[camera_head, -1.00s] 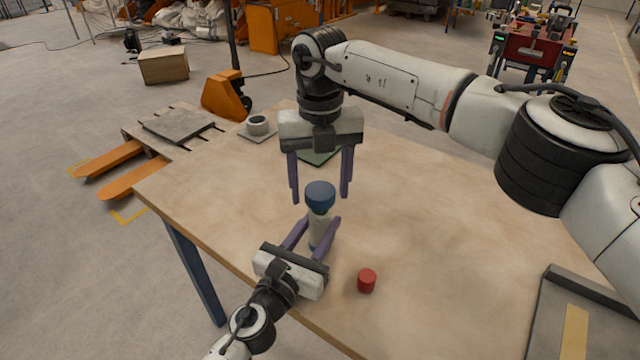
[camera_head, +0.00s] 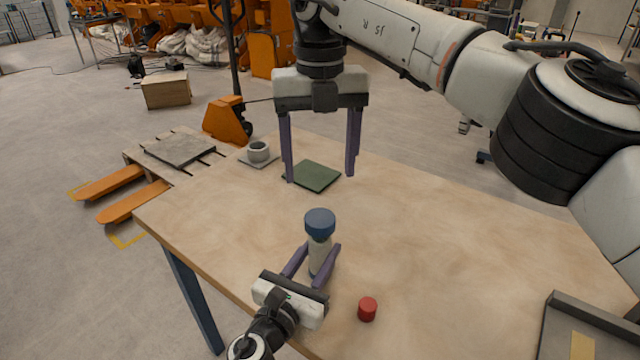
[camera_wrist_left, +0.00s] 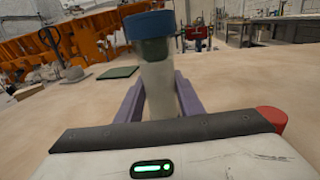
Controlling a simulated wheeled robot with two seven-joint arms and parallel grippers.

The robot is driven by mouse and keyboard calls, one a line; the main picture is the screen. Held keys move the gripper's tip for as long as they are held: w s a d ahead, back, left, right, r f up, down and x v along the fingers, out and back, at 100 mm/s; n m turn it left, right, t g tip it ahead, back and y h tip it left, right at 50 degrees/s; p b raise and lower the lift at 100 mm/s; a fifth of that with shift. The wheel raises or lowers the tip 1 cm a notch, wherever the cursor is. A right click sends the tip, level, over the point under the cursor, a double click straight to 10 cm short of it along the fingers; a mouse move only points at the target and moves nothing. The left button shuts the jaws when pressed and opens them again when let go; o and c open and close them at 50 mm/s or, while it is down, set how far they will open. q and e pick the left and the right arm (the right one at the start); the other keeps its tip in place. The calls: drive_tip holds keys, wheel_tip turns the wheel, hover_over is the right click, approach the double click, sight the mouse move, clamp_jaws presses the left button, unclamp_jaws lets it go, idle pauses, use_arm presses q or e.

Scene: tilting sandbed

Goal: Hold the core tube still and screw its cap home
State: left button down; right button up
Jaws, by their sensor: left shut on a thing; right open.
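The core tube (camera_head: 317,258) stands upright on the table, pale with a blue cap (camera_head: 320,222) on its top. My left gripper (camera_head: 323,262) is shut on the tube's body from the front, low down. In the left wrist view the tube (camera_wrist_left: 158,92) rises between the purple fingers, with the cap (camera_wrist_left: 150,24) sitting on a darker greenish neck. Whether the cap is fully seated I cannot tell. My right gripper (camera_head: 319,178) is open and empty, pointing down, above and behind the cap and clear of it.
A red cylinder (camera_head: 367,309) stands right of my left gripper; it also shows in the left wrist view (camera_wrist_left: 272,119). A green mat (camera_head: 314,177) and a pale round cup (camera_head: 258,151) lie toward the back. A dark-edged tray (camera_head: 590,318) is at right. The middle right table is clear.

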idle(0.3)
use_arm(q)
drive_tip(key=c, duration=1.1)
unclamp_jaws()
drive_tip(key=v, duration=1)
drive_tip(key=shift+s+a, duration=0.1)
drive_tip(key=shift+s, duration=0.05)
